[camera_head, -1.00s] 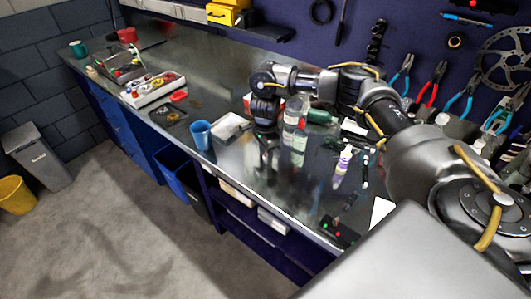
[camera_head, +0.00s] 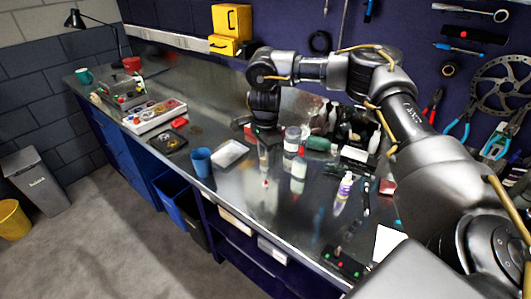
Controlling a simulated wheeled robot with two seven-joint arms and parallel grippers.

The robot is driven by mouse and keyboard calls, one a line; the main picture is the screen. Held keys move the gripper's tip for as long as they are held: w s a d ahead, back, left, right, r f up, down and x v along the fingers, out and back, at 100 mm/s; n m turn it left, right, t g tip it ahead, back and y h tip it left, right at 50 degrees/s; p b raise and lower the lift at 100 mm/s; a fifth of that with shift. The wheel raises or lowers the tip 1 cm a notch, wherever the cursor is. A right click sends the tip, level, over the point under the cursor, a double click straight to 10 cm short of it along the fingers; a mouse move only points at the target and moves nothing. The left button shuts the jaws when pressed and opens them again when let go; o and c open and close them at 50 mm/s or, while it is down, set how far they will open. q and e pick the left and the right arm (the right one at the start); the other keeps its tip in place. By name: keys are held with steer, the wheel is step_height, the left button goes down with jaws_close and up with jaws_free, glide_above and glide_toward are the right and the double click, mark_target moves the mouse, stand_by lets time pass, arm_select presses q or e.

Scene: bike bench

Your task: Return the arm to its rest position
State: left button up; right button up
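My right arm (camera_head: 405,105) comes in from the right and reaches over the bench. Its wrist bends down, and my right gripper (camera_head: 264,134) hangs over the middle of the steel bench top (camera_head: 238,185). The gripper is dark and small against the reflections, so its fingers and any gap between them cannot be made out. I see nothing clearly held in it. My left gripper and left arm are not in view.
Near the gripper stand a clear bottle (camera_head: 292,139), a green bottle (camera_head: 318,144), a white tray (camera_head: 230,154) and a blue cup (camera_head: 201,162). A purple-labelled bottle (camera_head: 343,188) stands nearer the front. Tools hang on the back wall. The front middle of the bench is fairly clear.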

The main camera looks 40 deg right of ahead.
steer(key=shift+r, duration=0.5)
